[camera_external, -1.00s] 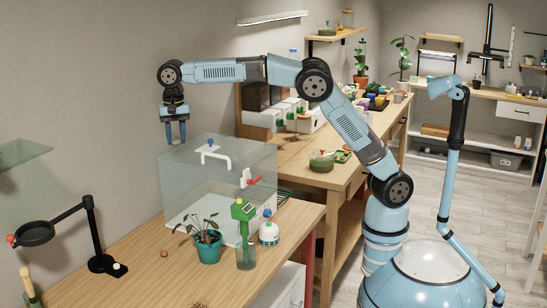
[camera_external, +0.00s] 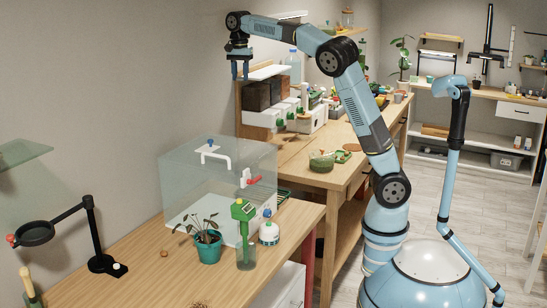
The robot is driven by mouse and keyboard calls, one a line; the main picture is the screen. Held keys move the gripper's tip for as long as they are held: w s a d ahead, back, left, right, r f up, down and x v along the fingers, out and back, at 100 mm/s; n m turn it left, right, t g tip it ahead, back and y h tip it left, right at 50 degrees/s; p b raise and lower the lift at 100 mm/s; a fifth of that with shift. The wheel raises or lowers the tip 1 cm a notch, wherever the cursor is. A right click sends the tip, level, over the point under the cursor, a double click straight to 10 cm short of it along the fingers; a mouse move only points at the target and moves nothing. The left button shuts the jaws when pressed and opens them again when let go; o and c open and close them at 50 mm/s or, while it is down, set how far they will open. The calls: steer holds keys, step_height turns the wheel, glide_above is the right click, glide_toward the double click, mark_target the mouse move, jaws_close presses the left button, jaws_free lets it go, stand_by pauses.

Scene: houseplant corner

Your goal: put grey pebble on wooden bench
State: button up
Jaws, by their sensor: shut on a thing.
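My gripper (camera_external: 240,76) is high up near the back wall, above and behind the glass box. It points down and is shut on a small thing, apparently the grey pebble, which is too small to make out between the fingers. I see no grey pebble elsewhere. A wooden bench (camera_external: 133,262) fills the front left. A second wooden bench (camera_external: 318,178) runs behind it, to the right of my gripper. My gripper is well above both and touches neither.
On the front bench stand a clear box (camera_external: 190,175) with a white handle, a plant in a teal pot (camera_external: 209,250), a green-topped bottle (camera_external: 244,235) and a magnifier lamp (camera_external: 90,230). Shelves with dark boxes (camera_external: 262,94) stand below and right of my gripper. The front bench's left middle is mostly clear.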

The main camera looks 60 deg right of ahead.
steer(key=s+d+m, duration=0.2)
steer(key=s+d, duration=0.2)
steer(key=d, duration=1)
steer(key=s+d+f+m, duration=0.1)
steer(key=s+d+f, duration=0.1)
steer(key=d+f, duration=0.45)
steer(key=s+d+f, duration=0.2)
steer(key=d+f, duration=0.1)
steer(key=d, duration=0.6)
steer(key=s+d+f+m, duration=0.15)
steer(key=d+f, duration=0.25)
steer(key=d, duration=0.4)
steer(key=s+d+f+m, duration=0.1)
steer(key=s+d+f, duration=0.8)
steer(key=s+d, duration=0.25)
steer(key=s+d+f+m, duration=0.2)
steer(key=s+d+f, duration=0.7)
steer(key=s+d, duration=0.3)
glide_above(352, 141)
steer(key=a, duration=0.1)
steer(key=f, duration=0.9)
steer(key=shift+s+a, duration=0.15)
steer(key=shift+s, duration=0.05)
steer(key=shift+w+d+f, duration=0.2)
steer(key=shift+d+f, duration=0.15)
steer(key=shift+f, duration=1.55)
